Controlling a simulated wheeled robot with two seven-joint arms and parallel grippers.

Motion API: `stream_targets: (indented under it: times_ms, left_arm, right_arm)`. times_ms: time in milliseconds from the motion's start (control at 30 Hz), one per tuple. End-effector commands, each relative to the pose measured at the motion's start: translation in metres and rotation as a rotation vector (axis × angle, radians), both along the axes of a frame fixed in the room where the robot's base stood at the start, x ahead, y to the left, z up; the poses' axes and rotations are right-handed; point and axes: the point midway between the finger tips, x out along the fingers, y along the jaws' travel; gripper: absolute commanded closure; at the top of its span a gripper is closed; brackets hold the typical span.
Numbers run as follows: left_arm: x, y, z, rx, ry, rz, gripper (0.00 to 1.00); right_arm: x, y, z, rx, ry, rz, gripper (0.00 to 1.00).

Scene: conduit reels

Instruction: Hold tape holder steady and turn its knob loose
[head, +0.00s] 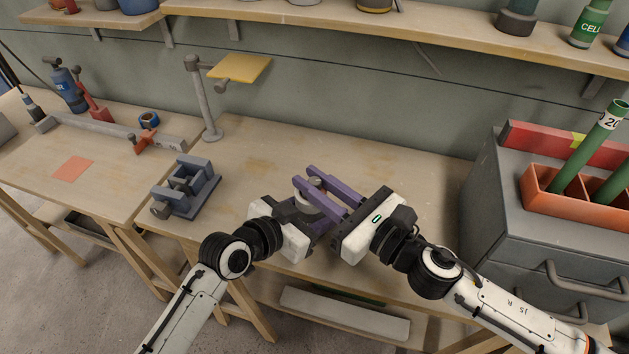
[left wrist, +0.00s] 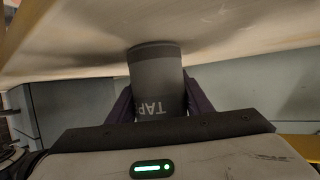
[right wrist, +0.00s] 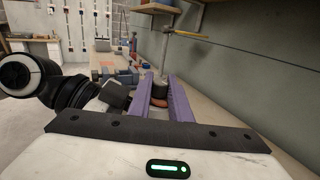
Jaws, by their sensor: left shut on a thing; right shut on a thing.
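The tape holder (left wrist: 158,85) is a grey cylinder with lettering starting "TAP"; in the left wrist view it stands between my left gripper's purple fingers. My left gripper (left wrist: 160,98) is shut on its body. In the head view only its grey top (head: 315,184) shows, as the grippers cover the rest. My right gripper (head: 322,184) comes in from the right, its purple fingers shut on the holder's upper part. In the right wrist view a grey top (right wrist: 160,88) and a reddish-brown part (right wrist: 158,102), perhaps the knob, show between the fingers. The exact contact is hidden.
A grey clamp-like fixture (head: 185,187) stands left on the bench (head: 250,160). Behind is a grey post (head: 203,100) with a yellow plate (head: 240,69). A grey drawer cabinet (head: 500,215) with an orange tray (head: 545,197) stands right. A shelf (head: 400,27) runs above.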

Motion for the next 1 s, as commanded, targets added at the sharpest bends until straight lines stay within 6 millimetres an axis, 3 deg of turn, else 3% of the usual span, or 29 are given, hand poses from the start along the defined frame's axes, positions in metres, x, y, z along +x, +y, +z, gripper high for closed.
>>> stream_targets:
  times_ms: [200, 567, 600, 700, 1000]
  left_arm:
    - [-0.0006, -0.0006, -0.0005, -0.001, 0.002, -0.001, 0.82]
    - [-0.0005, -0.0003, -0.0007, 0.0, 0.001, -0.001, 0.82]
    - [-0.0005, -0.0003, -0.0007, 0.0, 0.001, -0.001, 0.82]
    - [-0.0005, -0.0002, -0.0007, 0.0, 0.001, -0.001, 0.82]
    - [-0.0004, -0.0001, -0.0008, 0.0, 0.001, -0.001, 0.82]
  right_arm:
    - [0.0008, -0.0011, 0.0, -0.001, 0.001, 0.108, 1.0]
    - [0.0001, -0.0011, -0.0006, 0.0, 0.004, 0.123, 1.0]
    - [0.0001, -0.0011, -0.0006, 0.0, 0.004, 0.122, 0.77]
    - [0.0001, -0.001, -0.0006, -0.001, 0.004, 0.122, 0.63]
    - [-0.0009, -0.0017, -0.0006, 0.0, 0.004, 0.122, 0.63]
